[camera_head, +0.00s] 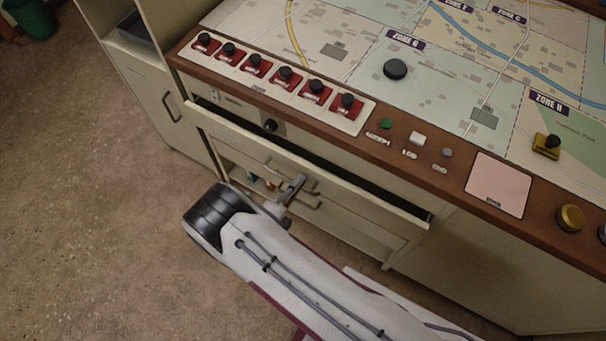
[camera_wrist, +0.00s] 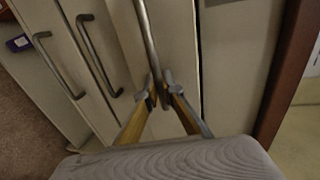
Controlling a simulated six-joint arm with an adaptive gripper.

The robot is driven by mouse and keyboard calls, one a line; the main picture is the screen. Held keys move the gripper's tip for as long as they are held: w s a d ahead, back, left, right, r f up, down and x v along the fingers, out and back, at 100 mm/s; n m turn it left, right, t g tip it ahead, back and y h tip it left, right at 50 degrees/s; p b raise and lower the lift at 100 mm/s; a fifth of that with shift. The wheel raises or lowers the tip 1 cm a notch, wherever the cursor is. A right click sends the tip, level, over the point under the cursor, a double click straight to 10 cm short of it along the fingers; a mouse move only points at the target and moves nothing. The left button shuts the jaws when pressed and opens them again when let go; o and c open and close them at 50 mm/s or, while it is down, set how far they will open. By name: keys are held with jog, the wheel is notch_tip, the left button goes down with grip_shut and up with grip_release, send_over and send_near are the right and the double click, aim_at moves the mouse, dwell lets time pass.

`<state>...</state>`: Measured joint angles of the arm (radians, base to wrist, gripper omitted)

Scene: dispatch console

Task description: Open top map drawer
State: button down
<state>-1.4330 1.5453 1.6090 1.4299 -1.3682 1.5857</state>
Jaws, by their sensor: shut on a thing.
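The top map drawer (camera_head: 375,198) is a cream front under the console's wooden edge. It stands partly out, with a dark gap showing behind its upper edge. My gripper (camera_head: 291,188) is at the drawer's front, low in the middle. In the wrist view my gripper (camera_wrist: 158,90) has its two fingers closed on the end part of a grey bar handle (camera_wrist: 148,40), which is the drawer's handle. The inside of the drawer is too dark to make out.
Lower handles (camera_wrist: 97,55) (camera_wrist: 55,65) sit beside the held one. A cabinet (camera_head: 165,105) stands at left. The floor (camera_head: 90,220) in front is clear.

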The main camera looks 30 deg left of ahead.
jog(key=f+v, duration=0.2)
jog(key=v, duration=1)
jog(key=s+f+v, duration=0.1)
jog(key=f+v, duration=0.2)
jog(key=v, duration=1)
jog(key=shift+f, duration=0.1)
jog(key=c, duration=2.5)
grip_release()
jog(key=shift+s, duration=0.1)
jog(key=shift+v, duration=5.9)
